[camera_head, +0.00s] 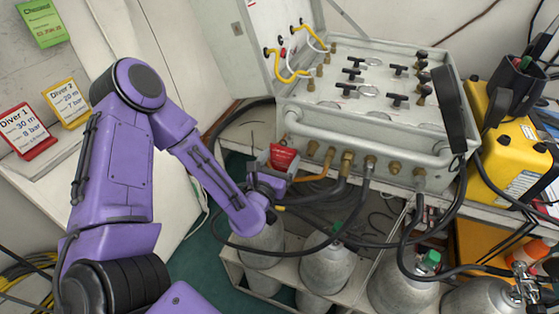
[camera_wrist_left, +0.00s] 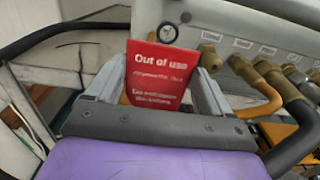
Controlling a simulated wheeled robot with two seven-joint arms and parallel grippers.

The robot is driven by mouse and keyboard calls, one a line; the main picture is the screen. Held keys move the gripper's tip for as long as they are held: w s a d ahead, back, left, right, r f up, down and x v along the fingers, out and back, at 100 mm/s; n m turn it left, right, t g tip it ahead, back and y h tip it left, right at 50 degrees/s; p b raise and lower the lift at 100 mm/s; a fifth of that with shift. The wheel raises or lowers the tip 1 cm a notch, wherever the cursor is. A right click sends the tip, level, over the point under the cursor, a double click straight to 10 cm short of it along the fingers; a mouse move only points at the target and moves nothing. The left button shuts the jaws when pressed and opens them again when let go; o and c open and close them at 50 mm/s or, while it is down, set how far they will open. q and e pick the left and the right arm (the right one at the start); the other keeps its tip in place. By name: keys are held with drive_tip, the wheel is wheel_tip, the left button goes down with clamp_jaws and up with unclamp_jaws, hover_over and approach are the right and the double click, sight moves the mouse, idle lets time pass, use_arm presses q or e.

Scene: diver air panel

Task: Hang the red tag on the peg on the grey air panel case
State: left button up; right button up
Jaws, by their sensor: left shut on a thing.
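The red tag (camera_wrist_left: 158,78), with white "Out of..." print, stands upright between the fingers of my left gripper (camera_wrist_left: 155,92), which is shut on it. In the head view the red tag (camera_head: 284,157) is at the lower left front of the grey air panel case (camera_head: 330,131), with my left gripper (camera_head: 281,166) around it. A dark ring (camera_wrist_left: 168,32) shows at the tag's top edge. I cannot tell whether tag and peg touch. My right gripper is out of view.
Brass fittings (camera_head: 347,162) with hoses line the case's lower front, right of the tag. Grey cylinders (camera_head: 326,268) stand below. A yellow box (camera_head: 497,150) sits at right. Cards, including a red Diver 1 card (camera_head: 25,130), stand on the left surface.

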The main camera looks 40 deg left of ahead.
sight(283, 156)
use_arm(q)
drive_tip(key=shift+w, duration=0.1)
drive_tip(key=shift+x, duration=0.95)
drive_tip(key=shift+w+a, duration=0.15)
drive_tip(key=shift+w, duration=0.25)
drive_tip(key=shift+f+b, duration=0.3)
drive_tip(key=shift+b, duration=0.1)
idle(0.4)
drive_tip(key=o, duration=0.9)
